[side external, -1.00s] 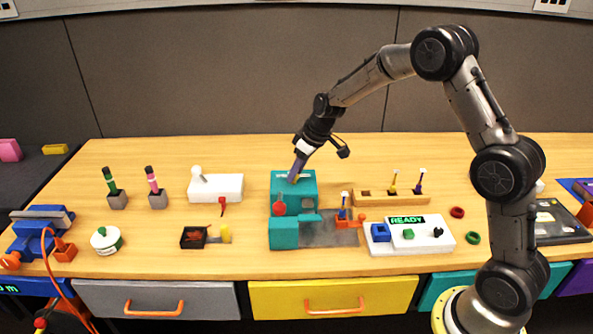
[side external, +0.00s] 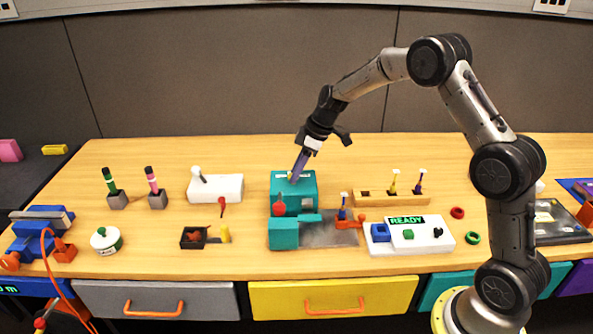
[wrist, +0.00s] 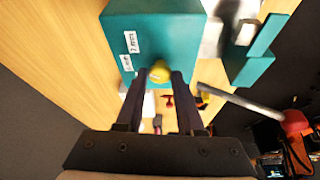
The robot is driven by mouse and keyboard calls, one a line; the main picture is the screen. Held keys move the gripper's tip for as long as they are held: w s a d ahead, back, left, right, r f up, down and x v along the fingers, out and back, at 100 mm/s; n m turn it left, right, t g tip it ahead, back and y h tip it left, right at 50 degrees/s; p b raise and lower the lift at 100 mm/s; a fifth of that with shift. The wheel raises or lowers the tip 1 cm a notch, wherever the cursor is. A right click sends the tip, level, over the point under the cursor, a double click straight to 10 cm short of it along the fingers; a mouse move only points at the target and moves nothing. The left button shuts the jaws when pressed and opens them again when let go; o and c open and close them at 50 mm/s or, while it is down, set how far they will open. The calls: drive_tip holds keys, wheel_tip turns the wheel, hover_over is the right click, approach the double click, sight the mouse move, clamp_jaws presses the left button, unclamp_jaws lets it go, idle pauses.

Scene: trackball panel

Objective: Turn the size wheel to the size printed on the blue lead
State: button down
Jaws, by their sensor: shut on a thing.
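The teal machine (side external: 307,182) stands mid-table. A small yellow knob (wrist: 160,72), apparently the size wheel, sits on its top surface. My gripper (side external: 293,178) reaches down to the machine top, and its two dark fingers close on the knob in the wrist view (wrist: 154,78). White labels (wrist: 130,42) are beside the knob; their print is too blurred to read surely. The blue lead (side external: 342,213) stands upright at an orange-red holder right of the machine, with a white tag (side external: 344,195) on top. The tag's print is too small to read.
A red-knobbed lever (side external: 279,208) is on the machine's front. A wooden rack (side external: 368,199) with yellow and purple leads stands to the right, behind a white panel (side external: 440,240) reading READY.

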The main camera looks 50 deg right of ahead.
drive_tip(key=n, duration=0.2)
drive_tip(key=n+g+y, duration=0.1)
drive_tip(key=shift+w+d+n, duration=0.15)
drive_tip(key=shift+d+n, duration=0.05)
drive_tip(key=shift+n, duration=0.2)
drive_tip(key=n+g, duration=0.1)
drive_tip(key=n, duration=0.2)
drive_tip(key=shift+w+n+y, duration=0.15)
drive_tip(key=shift+n+y, duration=0.15)
drive_tip(key=n+g, duration=0.2)
drive_tip(key=n, duration=0.1)
drive_tip(key=shift+w+n, duration=0.15)
drive_tip(key=shift+n, duration=0.25)
drive_tip(key=shift+w+n+g, duration=0.1)
drive_tip(key=shift+n+g, duration=0.5)
drive_tip(key=shift+n, duration=1.2)
drive_tip(key=c, duration=0.5)
unclamp_jaws()
drive_tip(key=shift+v, duration=3.75)
